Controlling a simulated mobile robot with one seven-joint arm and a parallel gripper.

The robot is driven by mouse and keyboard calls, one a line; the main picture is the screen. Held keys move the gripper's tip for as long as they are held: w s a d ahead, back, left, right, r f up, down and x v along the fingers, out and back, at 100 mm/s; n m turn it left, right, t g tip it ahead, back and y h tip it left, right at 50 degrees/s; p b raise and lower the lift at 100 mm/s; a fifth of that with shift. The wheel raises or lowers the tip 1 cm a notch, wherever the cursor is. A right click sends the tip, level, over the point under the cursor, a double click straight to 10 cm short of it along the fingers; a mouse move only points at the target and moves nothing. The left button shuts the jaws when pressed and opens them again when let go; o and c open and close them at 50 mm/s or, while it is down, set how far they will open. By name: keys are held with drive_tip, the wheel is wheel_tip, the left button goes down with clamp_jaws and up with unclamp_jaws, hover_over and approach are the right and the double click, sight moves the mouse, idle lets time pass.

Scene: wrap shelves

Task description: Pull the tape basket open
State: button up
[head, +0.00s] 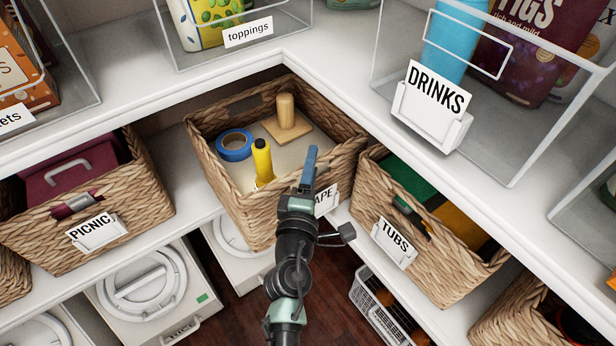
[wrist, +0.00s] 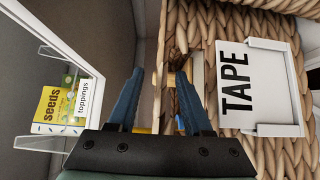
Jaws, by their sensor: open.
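The tape basket (head: 225,195) is a woven basket in the shelf corner, with a white TAPE label (wrist: 262,90) on its front. In the head view my gripper (head: 309,165) is at the basket's front rim and partly covers the label. In the wrist view my gripper (wrist: 160,102) is open, its two blue fingers apart. The top strip of the woven front (wrist: 164,55) lies between the fingers' lines, with the right finger before the handle opening beside the label. Whether the fingers touch the weave cannot be told.
The basket holds a blue tape roll (head: 234,145), a yellow object (head: 263,162) and a wooden stand (head: 286,122). The PICNIC basket (head: 140,190) stands left, the TUBS basket (head: 440,275) right. Clear bins labelled toppings (head: 248,31) and DRINKS (head: 434,92) stand on the shelf above.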

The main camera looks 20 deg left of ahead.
drive_tip(key=s+d+b, duration=0.1)
drive_tip(key=s, duration=1.1)
drive_tip(key=shift+s+d, duration=0.3)
drive_tip(key=shift+s, duration=0.05)
drive_tip(key=w+d+r+m+t+h, duration=0.25)
drive_tip(key=r+m, duration=0.25)
drive_tip(key=r, duration=0.6)
drive_tip(key=w+d+r+m+t+h, duration=0.1)
drive_tip(key=d+r+m, duration=0.35)
drive_tip(key=r, duration=0.55)
drive_tip(key=w+d+r+m+t+h, duration=0.25)
drive_tip(key=r+m, duration=0.25)
drive_tip(key=r, duration=0.6)
drive_tip(key=s+r+m+t+y, duration=0.1)
drive_tip(key=s+r+m, duration=0.1)
drive_tip(key=s+r, duration=0.35)
drive_tip(key=s+d+r+m+t+y, duration=0.1)
drive_tip(key=s+r+t+y, duration=0.1)
drive_tip(key=r, duration=0.6)
drive_tip(key=s+r+m+t+y, duration=0.1)
drive_tip(key=s+r+m, duration=0.15)
drive_tip(key=r, duration=0.35)
wheel_tip(320, 180, up, 34)
drive_tip(key=p, duration=3.5)
drive_tip(key=shift+r+n, duration=0.15)
drive_tip(key=shift+n, duration=0.15)
